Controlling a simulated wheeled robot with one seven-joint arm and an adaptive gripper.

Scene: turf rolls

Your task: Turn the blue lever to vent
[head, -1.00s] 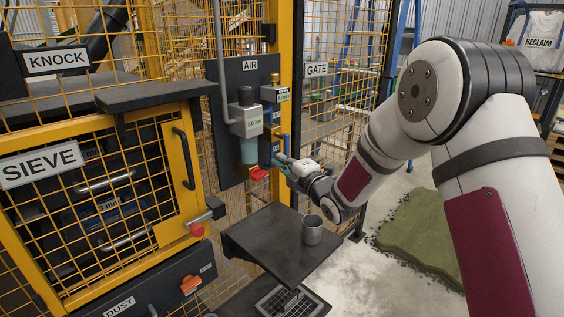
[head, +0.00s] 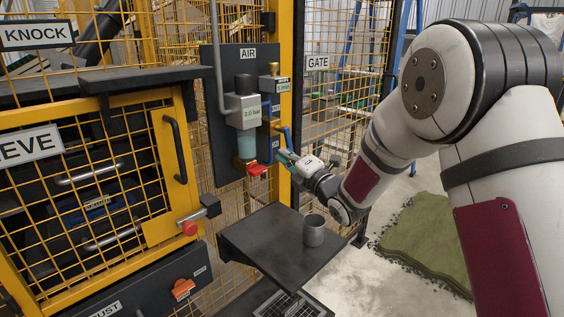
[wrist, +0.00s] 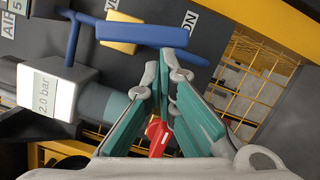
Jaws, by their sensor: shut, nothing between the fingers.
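The blue lever (head: 286,137) is on the dark AIR panel (head: 225,147), right of the regulator, its handle roughly upright in the head view. In the wrist view the blue lever (wrist: 142,34) crosses the top of the picture beside a yellow block, with an ON label near its right end. My gripper (head: 279,157) is just below the lever in the head view. In the wrist view my gripper (wrist: 163,75) is shut and empty, its grey tips just short of the handle; I cannot tell whether they touch. A VENT label is not clearly readable.
The regulator (head: 243,110) reads 2.0 bar. A red tab (head: 257,170) sits below it, close to my fingers. A grey cup (head: 314,230) stands on the black shelf (head: 270,250) below. The yellow-framed SIEVE door (head: 173,150) is at left, mesh behind.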

